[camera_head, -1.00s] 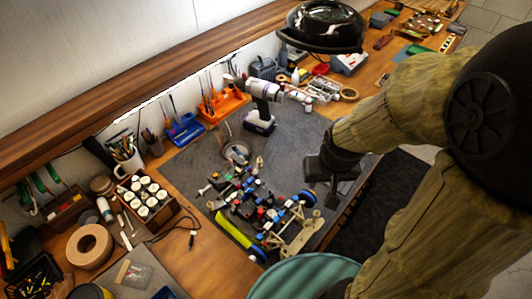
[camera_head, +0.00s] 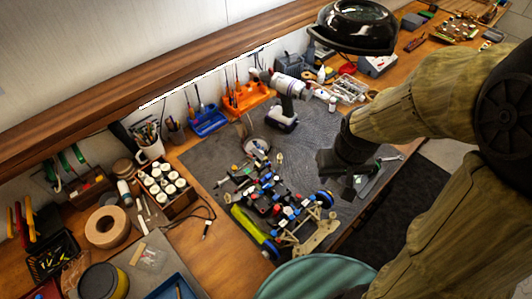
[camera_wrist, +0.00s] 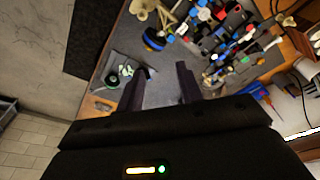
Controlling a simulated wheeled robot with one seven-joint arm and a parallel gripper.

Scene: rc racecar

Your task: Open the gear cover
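The RC racecar (camera_head: 285,210) lies on the dark work mat, with its blue, red and black parts exposed and a yellow-green strip along its near-left side. It also shows at the top right of the wrist view (camera_wrist: 225,35). I cannot pick out the gear cover for sure among the small parts. My gripper (camera_head: 350,188) is above the mat to the right of the car, apart from it. In the wrist view its two dark fingers (camera_wrist: 160,85) stand apart with nothing between them.
A cordless drill (camera_head: 290,100) stands behind the car, by orange and blue tool racks. A teal round stool seat (camera_head: 315,275) is at the near edge. A box of white jars (camera_head: 163,188) and a tape roll (camera_head: 107,227) are left. A black lamp (camera_head: 355,25) hangs at the back.

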